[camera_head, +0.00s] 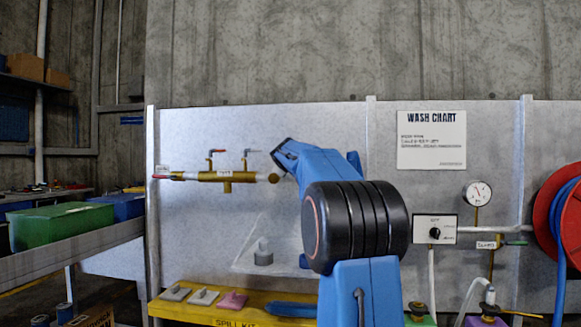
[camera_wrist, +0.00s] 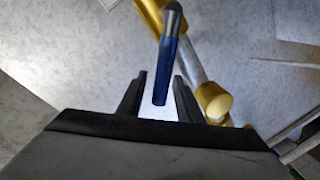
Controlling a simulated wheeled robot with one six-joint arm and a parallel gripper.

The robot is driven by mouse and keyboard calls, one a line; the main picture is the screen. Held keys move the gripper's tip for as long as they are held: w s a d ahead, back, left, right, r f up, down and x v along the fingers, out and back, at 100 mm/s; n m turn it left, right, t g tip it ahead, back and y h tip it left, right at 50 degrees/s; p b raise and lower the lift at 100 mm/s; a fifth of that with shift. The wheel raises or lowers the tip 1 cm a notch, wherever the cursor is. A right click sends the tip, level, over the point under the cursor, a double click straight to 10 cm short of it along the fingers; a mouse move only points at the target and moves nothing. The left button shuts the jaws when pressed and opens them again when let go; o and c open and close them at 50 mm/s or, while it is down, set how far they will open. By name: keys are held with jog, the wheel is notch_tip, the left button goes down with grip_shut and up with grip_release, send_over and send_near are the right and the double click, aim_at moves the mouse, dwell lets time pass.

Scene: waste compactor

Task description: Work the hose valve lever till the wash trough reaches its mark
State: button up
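A brass manifold (camera_head: 215,176) runs along the grey panel. It carries an orange-red lever (camera_head: 217,152) and a pale grey-blue lever (camera_head: 250,151). Its small label is too small to read. My gripper (camera_wrist: 159,88) is left of my blue arm and close to the manifold's right end; its fingers barely show in the head view. In the wrist view a dark blue lever (camera_wrist: 166,65) points down between the two black fingers, with gaps on both sides. The fingers are open. A brass end cap (camera_wrist: 213,100) lies just beyond the right finger. I cannot make out the trough or its mark.
A wash chart (camera_head: 432,139), a round gauge (camera_head: 478,194), a selector box (camera_head: 435,229), a green-handled valve (camera_head: 514,242) and a red hose reel (camera_head: 561,225) are on the right. A yellow spill-kit shelf (camera_head: 190,309) is below. A green bin (camera_head: 62,226) stands left.

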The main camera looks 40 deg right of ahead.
jog(key=v, duration=1.7)
jog(key=shift+r, duration=0.1)
